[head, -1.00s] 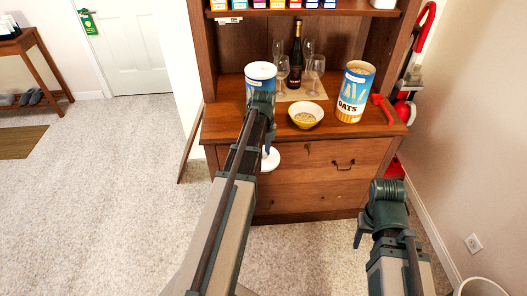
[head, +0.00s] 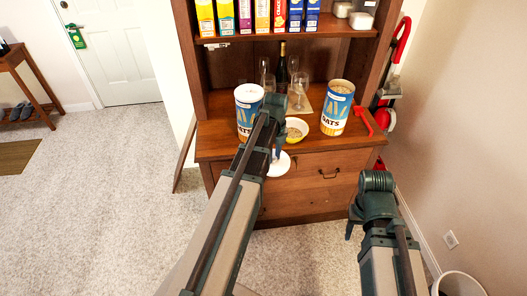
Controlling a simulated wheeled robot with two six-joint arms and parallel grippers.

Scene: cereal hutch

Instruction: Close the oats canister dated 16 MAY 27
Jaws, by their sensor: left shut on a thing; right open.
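Two blue-and-cream oats canisters stand upright on the hutch counter; no date is readable on either. The left canister (head: 246,118) has a white top. The right canister (head: 335,112) is uncovered, with oats showing at its mouth. My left gripper (head: 276,153) is shut on a round white lid (head: 279,165), held in front of the counter's edge, below and between the canisters. The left forearm and wrist partly cover the left canister's lower right side. My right gripper (head: 352,222) is open and empty, low in front of the hutch's right side.
A bowl of oats (head: 296,130) sits between the canisters, partly behind my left wrist. A dark bottle (head: 281,68) and several wine glasses (head: 299,92) stand behind it. Cereal boxes (head: 262,15) fill the shelf above.

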